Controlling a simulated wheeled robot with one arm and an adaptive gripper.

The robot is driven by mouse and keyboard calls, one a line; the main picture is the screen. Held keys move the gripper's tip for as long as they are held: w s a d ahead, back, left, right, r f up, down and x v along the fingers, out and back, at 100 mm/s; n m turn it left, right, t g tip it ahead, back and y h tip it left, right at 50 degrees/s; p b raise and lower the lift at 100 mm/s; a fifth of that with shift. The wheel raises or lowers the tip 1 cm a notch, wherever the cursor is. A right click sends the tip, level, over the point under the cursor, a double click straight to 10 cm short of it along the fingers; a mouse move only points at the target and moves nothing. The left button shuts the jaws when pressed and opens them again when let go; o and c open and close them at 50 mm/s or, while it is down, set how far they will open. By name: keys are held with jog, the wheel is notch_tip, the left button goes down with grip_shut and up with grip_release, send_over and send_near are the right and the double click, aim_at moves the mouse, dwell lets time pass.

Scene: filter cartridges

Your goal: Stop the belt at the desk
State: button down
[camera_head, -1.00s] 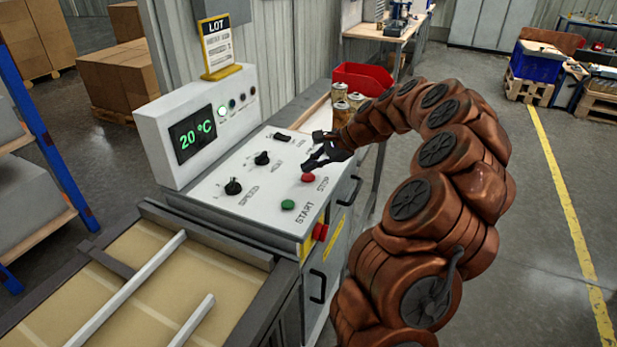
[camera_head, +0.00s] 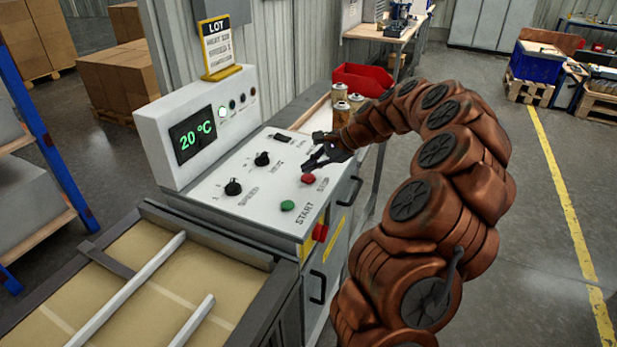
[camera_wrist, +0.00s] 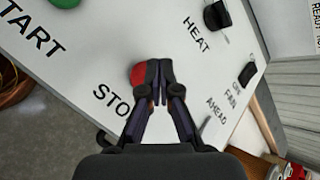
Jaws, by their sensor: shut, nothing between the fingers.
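The red STOP button (camera_head: 308,179) is on the sloped white panel of the control desk (camera_head: 225,205), near its front right edge. It also shows in the wrist view (camera_wrist: 137,74), partly hidden by one finger. My gripper (camera_head: 308,166) is shut and empty, with its fingertips just above and beside the button. In the wrist view the closed fingertips (camera_wrist: 159,66) overlap the button's right side. I cannot tell whether they touch it. The green START button (camera_head: 287,205) is to the left. The belt (camera_head: 140,255) lies in front of the desk.
Black SPEED (camera_head: 233,187) and HEAT (camera_head: 262,158) knobs sit left of my gripper. A red emergency-style button (camera_head: 320,232) is on the desk's front. Metal cartridges (camera_head: 341,112) and a red bin (camera_head: 362,77) stand behind. The display (camera_head: 192,134) reads 20 °C.

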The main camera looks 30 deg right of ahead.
aim_at(310, 178)
jog(key=shift+f, duration=0.1)
jog(key=shift+f, duration=0.35)
jog(key=shift+f, duration=0.4)
dwell(1.1)
jog(key=shift+r, duration=0.8)
jog(key=shift+r+p, duration=0.1)
jog(key=shift+p, duration=0.2)
jog(key=shift+r+p, duration=1.25)
jog(key=shift+r, duration=1.2)
